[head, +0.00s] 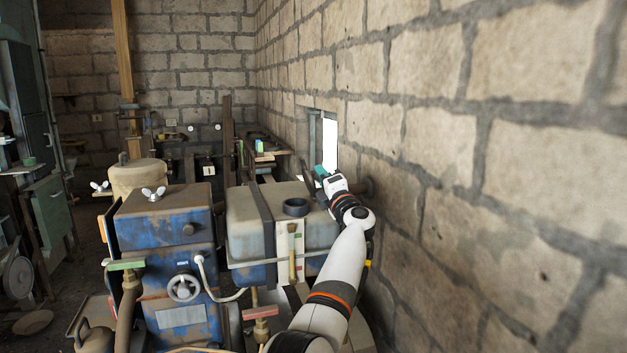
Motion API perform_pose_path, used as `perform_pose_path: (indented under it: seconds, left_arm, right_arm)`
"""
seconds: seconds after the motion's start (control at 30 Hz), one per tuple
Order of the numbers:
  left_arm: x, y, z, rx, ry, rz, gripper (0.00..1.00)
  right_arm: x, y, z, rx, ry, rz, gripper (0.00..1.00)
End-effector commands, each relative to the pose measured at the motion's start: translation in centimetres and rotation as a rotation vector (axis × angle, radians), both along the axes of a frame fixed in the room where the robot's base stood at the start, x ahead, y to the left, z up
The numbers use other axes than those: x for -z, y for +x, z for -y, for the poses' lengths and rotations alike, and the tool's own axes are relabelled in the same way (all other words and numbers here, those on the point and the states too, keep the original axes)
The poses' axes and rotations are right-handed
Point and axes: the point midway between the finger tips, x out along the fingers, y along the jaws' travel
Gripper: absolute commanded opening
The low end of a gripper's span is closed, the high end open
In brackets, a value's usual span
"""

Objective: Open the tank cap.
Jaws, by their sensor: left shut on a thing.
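The blue-grey tank (252,212) sits on the engine in the middle of the head view. A dark round filler neck (296,207) stands on its top and looks open, with a dark hollow inside. My left gripper (319,176) is above the tank's far right corner, beyond the neck and close to the wall. It is shut on a dark, thin, disc-like thing seen nearly edge-on, which looks like the tank cap (307,172). The cap is apart from the neck. The fingers are small and partly hidden by my wrist. My right gripper is not in view.
A stone block wall (450,150) runs close along the right side of my arm. A cluttered bench (262,152) is behind the tank.

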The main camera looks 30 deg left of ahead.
Motion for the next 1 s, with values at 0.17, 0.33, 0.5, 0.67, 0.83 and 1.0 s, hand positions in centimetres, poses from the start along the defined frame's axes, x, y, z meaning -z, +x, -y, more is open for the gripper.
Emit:
perform_pose_path:
  seconds: [0.17, 0.33, 0.5, 0.67, 0.83, 1.0]
  left_arm:
    - [0.3, 0.8, 0.6, 0.0, 0.083, -0.103, 0.0]
    - [0.5, 1.2, 0.9, 0.0, 0.142, -0.171, 0.0]
    - [0.8, 1.4, 1.1, 0.001, 0.179, -0.213, 0.0]
    - [1.0, 1.5, 1.2, 0.0, 0.195, -0.233, 0.0]
    - [1.1, 1.5, 1.2, -0.001, 0.199, -0.237, 0.0]
    - [1.1, 1.5, 1.2, 0.0, 0.198, -0.237, 0.0]
  right_arm:
    - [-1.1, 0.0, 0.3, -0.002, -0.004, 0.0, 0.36]
    - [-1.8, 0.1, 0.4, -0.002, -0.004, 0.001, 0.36]
    - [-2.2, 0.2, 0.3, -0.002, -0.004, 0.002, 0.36]
    - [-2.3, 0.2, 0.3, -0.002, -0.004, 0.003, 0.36]
    - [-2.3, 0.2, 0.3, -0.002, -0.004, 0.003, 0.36]
    - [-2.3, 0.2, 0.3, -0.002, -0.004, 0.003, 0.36]
